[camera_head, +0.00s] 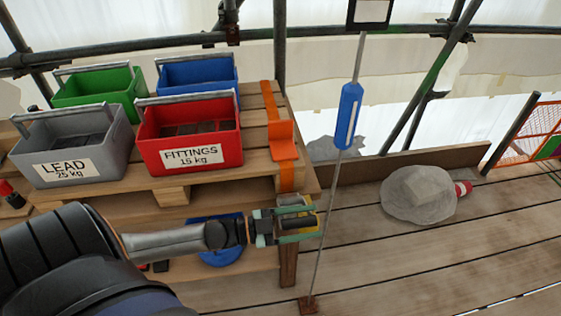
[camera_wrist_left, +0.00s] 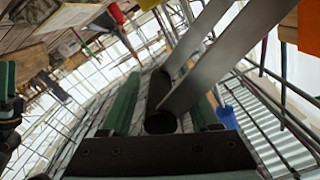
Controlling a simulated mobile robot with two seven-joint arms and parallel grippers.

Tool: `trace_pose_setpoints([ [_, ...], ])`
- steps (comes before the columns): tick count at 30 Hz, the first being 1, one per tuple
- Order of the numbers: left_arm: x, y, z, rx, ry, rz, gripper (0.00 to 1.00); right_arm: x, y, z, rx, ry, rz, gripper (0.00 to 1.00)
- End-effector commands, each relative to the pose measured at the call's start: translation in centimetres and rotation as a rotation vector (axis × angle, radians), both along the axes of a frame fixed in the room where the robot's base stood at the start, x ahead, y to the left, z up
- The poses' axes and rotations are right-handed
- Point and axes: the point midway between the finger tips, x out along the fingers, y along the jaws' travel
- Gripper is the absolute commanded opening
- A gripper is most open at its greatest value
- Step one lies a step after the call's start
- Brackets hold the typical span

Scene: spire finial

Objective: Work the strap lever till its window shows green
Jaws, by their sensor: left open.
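The orange strap (camera_head: 285,140) runs over the right end of the wooden bench and down its front. At its lower end is the grey and yellow strap lever (camera_head: 308,203), partly hidden by my gripper. My left gripper (camera_head: 296,226) is open at the lever, its green fingers either side of the dark handle. In the left wrist view, the black round handle (camera_wrist_left: 160,105) with two metal side plates (camera_wrist_left: 200,60) lies between the open green fingers (camera_wrist_left: 163,115). I cannot make out the lever's window or its colour. My right gripper is not in view.
Red (camera_head: 190,150), grey (camera_head: 50,165), green (camera_head: 100,88) and blue (camera_head: 205,72) crates stand on the bench. A thin rod with a blue sleeve (camera_head: 349,115) stands just right of my gripper. A grey covered heap (camera_head: 418,205) lies on the plank floor.

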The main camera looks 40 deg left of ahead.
Motion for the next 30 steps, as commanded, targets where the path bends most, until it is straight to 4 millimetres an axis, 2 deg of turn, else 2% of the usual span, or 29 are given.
trace_pose_setpoints([
  [7, -1.7, 1.4, -0.1, 0.001, 0.005, 0.0, 0.62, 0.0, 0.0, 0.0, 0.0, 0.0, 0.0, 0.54],
  [21, -8.0, 6.8, -0.1, 0.001, 0.004, 0.001, 0.62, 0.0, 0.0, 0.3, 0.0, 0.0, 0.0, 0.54],
  [30, -9.5, 8.1, 0.0, 0.001, 0.001, -0.001, 0.62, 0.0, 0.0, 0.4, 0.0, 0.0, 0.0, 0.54],
])
